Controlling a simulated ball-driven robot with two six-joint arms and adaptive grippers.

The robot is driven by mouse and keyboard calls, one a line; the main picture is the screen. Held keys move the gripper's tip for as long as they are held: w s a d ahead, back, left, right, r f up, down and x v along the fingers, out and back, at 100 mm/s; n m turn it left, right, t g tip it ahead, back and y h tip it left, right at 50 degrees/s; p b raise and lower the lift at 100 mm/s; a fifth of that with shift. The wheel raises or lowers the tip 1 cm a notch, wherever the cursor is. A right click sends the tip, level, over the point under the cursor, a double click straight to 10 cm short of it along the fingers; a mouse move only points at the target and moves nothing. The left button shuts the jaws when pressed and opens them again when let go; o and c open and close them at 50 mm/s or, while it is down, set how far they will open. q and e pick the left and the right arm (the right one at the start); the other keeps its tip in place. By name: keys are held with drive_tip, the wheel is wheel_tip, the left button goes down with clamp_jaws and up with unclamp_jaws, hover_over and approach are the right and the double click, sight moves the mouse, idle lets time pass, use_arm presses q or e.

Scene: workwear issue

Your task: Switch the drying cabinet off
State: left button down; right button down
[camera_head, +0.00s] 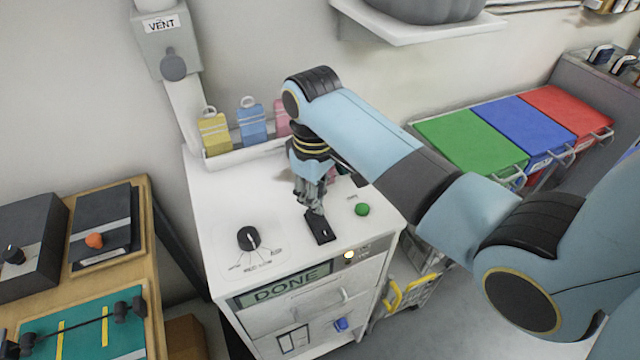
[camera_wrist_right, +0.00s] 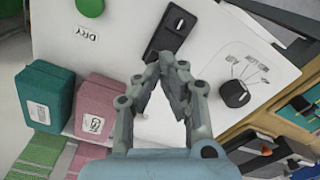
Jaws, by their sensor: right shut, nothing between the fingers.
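The white drying cabinet (camera_head: 205,190) stands against the wall, with a "DONE" display (camera_head: 285,285) and a lit lamp (camera_head: 348,254) on its front. On its top is a black switch (camera_head: 321,232), which also shows in the wrist view (camera_wrist_right: 168,36). My right gripper (camera_head: 318,208) is shut and empty, pointing down at the switch's far end. In the wrist view its fingertips (camera_wrist_right: 168,62) are near the switch's edge; I cannot tell whether they touch. My left gripper is not in view.
Also on the cabinet top are a black dial (camera_head: 248,238) and a green button (camera_head: 362,209), labelled "DRY" in the wrist view. Coloured tagged packs, including a yellow one (camera_head: 214,134), stand along the back. A wooden bench (camera_head: 155,240) is to the left.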

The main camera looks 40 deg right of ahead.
sight(315, 213)
drive_tip(key=shift+f+b, duration=0.5)
drive_tip(key=shift+f, duration=0.7)
idle(0.4)
drive_tip(key=shift+r, duration=0.1)
wheel_tip(315, 213, up, 2)
drive_tip(key=shift+r+p, duration=0.15)
drive_tip(key=shift+p, duration=1)
drive_tip(key=shift+r, duration=2.3)
